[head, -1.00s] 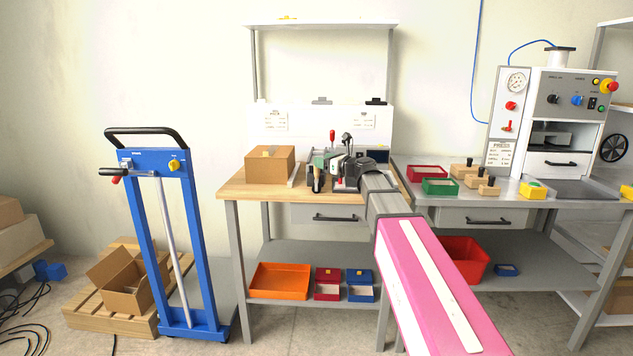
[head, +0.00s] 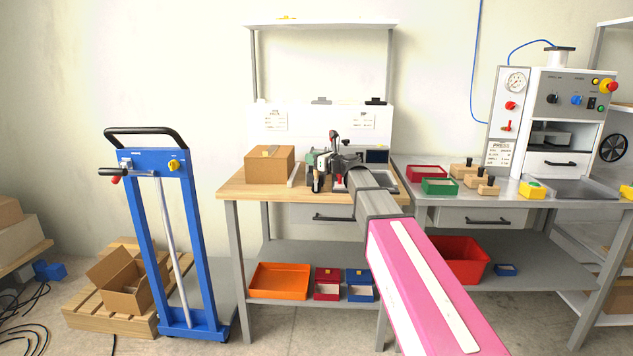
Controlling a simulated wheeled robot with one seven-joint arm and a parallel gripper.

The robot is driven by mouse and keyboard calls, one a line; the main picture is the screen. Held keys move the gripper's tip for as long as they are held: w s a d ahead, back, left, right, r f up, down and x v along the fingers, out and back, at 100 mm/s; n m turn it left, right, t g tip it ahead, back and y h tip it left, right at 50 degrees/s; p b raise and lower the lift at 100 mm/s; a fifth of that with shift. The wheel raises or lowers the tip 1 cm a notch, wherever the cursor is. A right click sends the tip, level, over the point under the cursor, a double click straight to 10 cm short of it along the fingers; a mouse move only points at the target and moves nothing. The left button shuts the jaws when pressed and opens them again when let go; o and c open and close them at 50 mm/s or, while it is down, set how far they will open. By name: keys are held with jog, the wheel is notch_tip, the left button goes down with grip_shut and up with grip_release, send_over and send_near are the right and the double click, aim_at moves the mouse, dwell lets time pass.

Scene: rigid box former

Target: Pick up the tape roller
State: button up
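On the wooden bench top (head: 240,187), a cluster of small tools stands right of a closed cardboard box. I cannot tell for sure which of these is the tape roller. My gripper (head: 337,160) is over the bench at this cluster, beside or around the upright red-topped piece. The gripper and my arm hide part of the tools. The fingers are too small and overlapped to show whether they are open or shut.
The cardboard box (head: 269,165) stands left of the tools. A metal table to the right holds a red tray (head: 426,172), a green tray (head: 440,187) and wooden-handled blocks. A blue trolley (head: 170,240) stands left of the bench. Bins sit on the lower shelves.

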jog(key=shift+r, duration=0.15)
jog(key=s+r, duration=1)
jog(key=s, duration=0.1)
jog(key=shift+s+r, duration=0.35)
dwell(0.5)
